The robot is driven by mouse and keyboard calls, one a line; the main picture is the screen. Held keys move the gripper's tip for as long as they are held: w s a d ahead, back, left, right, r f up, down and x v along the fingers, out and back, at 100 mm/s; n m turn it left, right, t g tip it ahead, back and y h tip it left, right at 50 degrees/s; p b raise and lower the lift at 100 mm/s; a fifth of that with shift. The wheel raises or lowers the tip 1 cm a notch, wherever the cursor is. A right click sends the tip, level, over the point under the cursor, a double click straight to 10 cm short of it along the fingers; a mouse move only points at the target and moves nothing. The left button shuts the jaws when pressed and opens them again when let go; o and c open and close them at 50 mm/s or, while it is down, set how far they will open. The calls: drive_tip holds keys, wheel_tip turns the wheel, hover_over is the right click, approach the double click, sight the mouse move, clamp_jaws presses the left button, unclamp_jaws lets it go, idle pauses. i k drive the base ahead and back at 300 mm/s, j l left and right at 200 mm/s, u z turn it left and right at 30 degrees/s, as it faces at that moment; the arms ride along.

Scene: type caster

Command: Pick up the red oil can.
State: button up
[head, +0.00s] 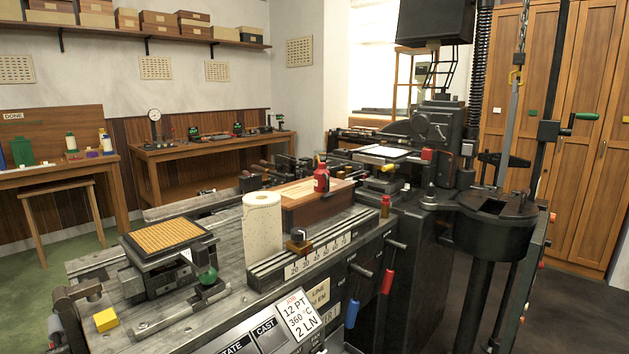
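My gripper does not show in this view.
A white paper roll (262,225) stands left of the wooden box. Red and blue levers stick out from the machine's front. The dark casting machine (440,130) rises behind and right.

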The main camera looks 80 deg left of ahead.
sight(321, 176)
drive_tip(key=i+j+u, duration=0.15)
drive_tip(key=i+u, duration=0.75)
drive_tip(key=i+j+u, duration=0.1)
drive_tip(key=i+u, duration=0.7)
drive_tip(key=i+l+u, duration=0.1)
drive_tip(key=i+u, duration=0.3)
drive_tip(key=i+l+u, duration=0.25)
drive_tip(key=u, duration=0.15)
drive_tip(key=i, duration=0.1)
